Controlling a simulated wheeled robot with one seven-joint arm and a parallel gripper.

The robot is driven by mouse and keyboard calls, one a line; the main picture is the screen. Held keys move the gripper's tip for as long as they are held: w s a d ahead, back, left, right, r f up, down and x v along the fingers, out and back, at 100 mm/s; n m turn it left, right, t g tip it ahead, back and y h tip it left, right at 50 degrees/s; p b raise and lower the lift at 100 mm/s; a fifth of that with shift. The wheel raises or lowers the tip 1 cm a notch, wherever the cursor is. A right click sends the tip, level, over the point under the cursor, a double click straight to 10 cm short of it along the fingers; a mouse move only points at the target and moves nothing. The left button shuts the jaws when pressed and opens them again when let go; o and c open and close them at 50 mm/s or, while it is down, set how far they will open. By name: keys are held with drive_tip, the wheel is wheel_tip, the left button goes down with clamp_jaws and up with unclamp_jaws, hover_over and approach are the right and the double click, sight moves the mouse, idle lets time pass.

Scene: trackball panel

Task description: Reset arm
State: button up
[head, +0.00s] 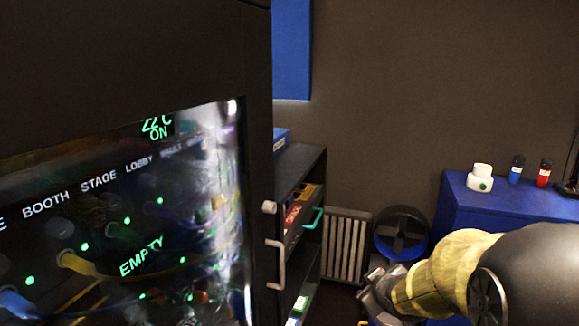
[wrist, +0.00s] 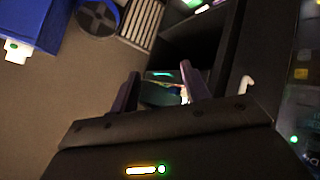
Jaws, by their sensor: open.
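My arm (head: 440,278) reaches in from the lower right of the head view, with a yellowish sleeve and a dark rounded link. My gripper (wrist: 160,85) shows in the wrist view with its two dark fingers apart and nothing clearly held between them. Behind the gap between the fingers is a small lit item that I cannot make out. In the head view the gripper end (head: 378,292) is low, in front of the floor near the grille, and its fingers are hard to make out.
A glossy panel (head: 120,215) with green lights fills the left, with a pale handle (head: 275,265) at its edge. Open shelves (head: 305,170) stand beside it. A ribbed grille (head: 346,245), a round fan (head: 401,232) and a blue cabinet (head: 460,205) bearing a white jar (head: 480,178) are behind.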

drive_tip(key=s+a+f+m+g, duration=0.2)
drive_tip(key=s+f+m+g, duration=0.2)
drive_tip(key=s, duration=0.5)
drive_tip(key=s+a+f+m+g, duration=0.2)
drive_tip(key=s+f+m+g, duration=0.15)
drive_tip(key=s, duration=0.55)
drive_tip(key=w+p+v, duration=0.2)
drive_tip(key=p+v, duration=1)
drive_tip(key=w+r+p+v, duration=0.1)
drive_tip(key=w+p+v, duration=0.2)
drive_tip(key=p+v, duration=0.9)
drive_tip(key=shift+w+r+p, duration=0.2)
drive_tip(key=shift+w+p, duration=0.15)
drive_tip(key=shift+p, duration=0.45)
drive_tip(key=shift+n, duration=0.25)
